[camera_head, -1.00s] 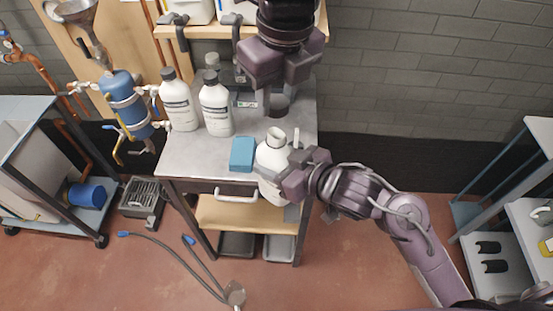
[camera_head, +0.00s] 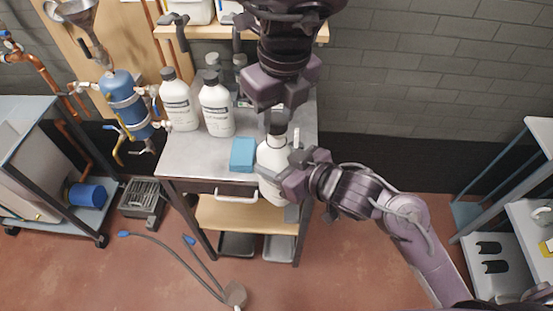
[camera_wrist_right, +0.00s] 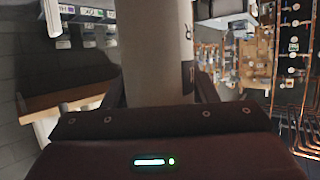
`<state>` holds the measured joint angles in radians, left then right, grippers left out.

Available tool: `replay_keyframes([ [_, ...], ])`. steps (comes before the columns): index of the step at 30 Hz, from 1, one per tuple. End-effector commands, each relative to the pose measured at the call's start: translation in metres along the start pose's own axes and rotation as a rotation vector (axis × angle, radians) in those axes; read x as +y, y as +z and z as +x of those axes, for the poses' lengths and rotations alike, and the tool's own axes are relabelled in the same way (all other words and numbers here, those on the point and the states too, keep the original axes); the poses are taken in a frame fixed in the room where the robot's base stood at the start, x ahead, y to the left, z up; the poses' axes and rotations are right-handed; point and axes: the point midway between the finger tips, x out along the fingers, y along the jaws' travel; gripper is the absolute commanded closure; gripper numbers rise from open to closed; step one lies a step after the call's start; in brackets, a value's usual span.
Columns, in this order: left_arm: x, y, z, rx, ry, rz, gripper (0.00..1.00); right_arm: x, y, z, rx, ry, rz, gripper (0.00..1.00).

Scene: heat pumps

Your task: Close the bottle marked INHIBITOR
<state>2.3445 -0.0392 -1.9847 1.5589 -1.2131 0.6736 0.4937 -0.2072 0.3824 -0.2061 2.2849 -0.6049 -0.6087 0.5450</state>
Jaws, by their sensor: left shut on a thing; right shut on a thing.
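A white bottle (camera_head: 270,158) stands over the front right of the grey worktop; its marking cannot be read from here. My right gripper (camera_head: 290,177) is shut on its body from the right. In the right wrist view the pale bottle body (camera_wrist_right: 155,55) fills the middle between the fingers. My left gripper (camera_head: 279,104) is above the bottle, shut on a dark cap (camera_head: 277,127). The cap is at the bottle's mouth and hides it; I cannot tell whether it is seated.
A blue block (camera_head: 242,155) lies just left of the bottle. Two white bottles with dark caps, one (camera_head: 179,102) and another (camera_head: 217,107), stand at the worktop's (camera_head: 190,155) left, with dark objects behind. A shelf (camera_head: 190,31) runs above the back.

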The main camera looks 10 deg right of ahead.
Motion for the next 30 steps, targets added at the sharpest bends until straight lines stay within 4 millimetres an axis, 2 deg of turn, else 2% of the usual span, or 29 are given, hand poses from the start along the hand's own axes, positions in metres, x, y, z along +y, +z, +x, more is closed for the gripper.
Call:
replay_keyframes([
  [17,-0.001,0.0,-0.001,-0.006,-0.001,-0.001,0.85,0.0,0.0,0.0,0.0,0.0,0.0,0.88],
  [30,0.0,-0.002,0.018,-0.004,-0.001,0.002,0.85,0.0,0.0,0.0,0.001,0.0,0.0,0.88],
])
